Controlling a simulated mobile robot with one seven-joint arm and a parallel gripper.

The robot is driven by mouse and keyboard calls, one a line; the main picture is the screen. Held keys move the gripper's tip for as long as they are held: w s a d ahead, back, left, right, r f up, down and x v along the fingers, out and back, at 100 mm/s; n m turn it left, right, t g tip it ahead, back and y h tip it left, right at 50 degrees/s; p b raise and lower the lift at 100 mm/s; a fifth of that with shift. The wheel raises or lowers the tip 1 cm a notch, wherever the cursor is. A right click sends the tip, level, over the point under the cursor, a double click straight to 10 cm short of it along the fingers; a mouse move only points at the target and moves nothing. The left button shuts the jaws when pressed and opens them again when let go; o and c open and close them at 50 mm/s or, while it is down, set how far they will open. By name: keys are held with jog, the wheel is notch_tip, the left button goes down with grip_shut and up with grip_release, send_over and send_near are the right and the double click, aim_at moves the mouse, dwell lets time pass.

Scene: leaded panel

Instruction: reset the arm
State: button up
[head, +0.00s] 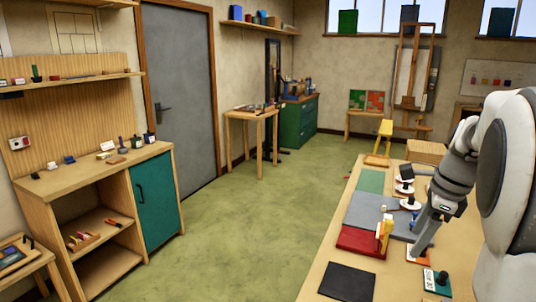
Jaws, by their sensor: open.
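My arm enters from the right edge, over the worktable (318,268). My gripper (421,247) points down and left, low over the table, by an orange tile (424,258). The jaws are open; the fingertips are small and I cannot make out whether they touch the tile. I see nothing held between them.
On the worktable are a green mat (371,181), a grey-blue mat (365,211), a red tray (358,241), a yellow item (385,229), white-based discs with dark tops (404,186), a black mat (347,282) and a labelled teal block (437,283). Green floor (250,220) is clear leftward.

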jog(key=s+a+n+t+h, duration=0.1)
jog(key=s+a+n+t, duration=0.2)
jog(key=s+a+n, duration=1.4)
jog(key=shift+s+a+n, duration=0.4)
jog(key=shift+a+n, duration=1.4)
jog(key=shift+n, duration=1.8)
